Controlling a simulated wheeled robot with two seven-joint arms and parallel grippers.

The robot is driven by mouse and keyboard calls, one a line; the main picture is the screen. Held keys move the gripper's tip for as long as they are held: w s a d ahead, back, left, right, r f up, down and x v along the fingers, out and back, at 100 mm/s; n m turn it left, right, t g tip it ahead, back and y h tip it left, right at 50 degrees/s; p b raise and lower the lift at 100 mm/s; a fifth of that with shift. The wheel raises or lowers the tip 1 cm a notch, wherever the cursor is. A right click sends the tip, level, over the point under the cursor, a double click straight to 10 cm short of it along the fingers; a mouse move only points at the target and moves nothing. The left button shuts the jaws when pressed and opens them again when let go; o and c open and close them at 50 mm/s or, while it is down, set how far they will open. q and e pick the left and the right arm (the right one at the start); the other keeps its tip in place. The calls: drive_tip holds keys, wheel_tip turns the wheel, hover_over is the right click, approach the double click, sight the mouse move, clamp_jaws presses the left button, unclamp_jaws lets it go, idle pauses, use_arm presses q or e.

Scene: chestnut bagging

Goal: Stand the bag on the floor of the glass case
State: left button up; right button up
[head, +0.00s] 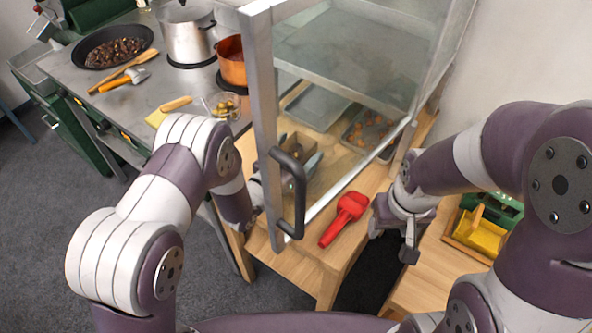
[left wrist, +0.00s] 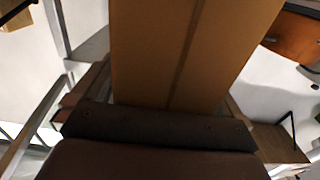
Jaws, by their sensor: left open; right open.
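The glass case (head: 262,90) stands on a wooden counter, with a metal-framed glass pane and a dark handle (head: 297,195) towards me. The brown bag (left wrist: 185,50) fills the middle of the left wrist view, right in front of the palm. In the head view it is mostly hidden behind the frame, handle and my gripper. My left gripper (head: 302,168) is open at the bag, seen partly through the glass; whether its fingers touch the bag cannot be told. My right gripper (head: 400,222) is open and empty, right of the case's front.
A red scoop (head: 345,218) lies on the wooden counter between the handle and my right gripper. Inside the case are a metal tray (head: 315,107) and a tray of chestnuts (head: 356,140). A stove with a pan (head: 112,46) and pots is at left.

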use_arm(q)
drive_tip(key=shift+s+a+r, duration=0.1)
drive_tip(key=c, duration=1.8)
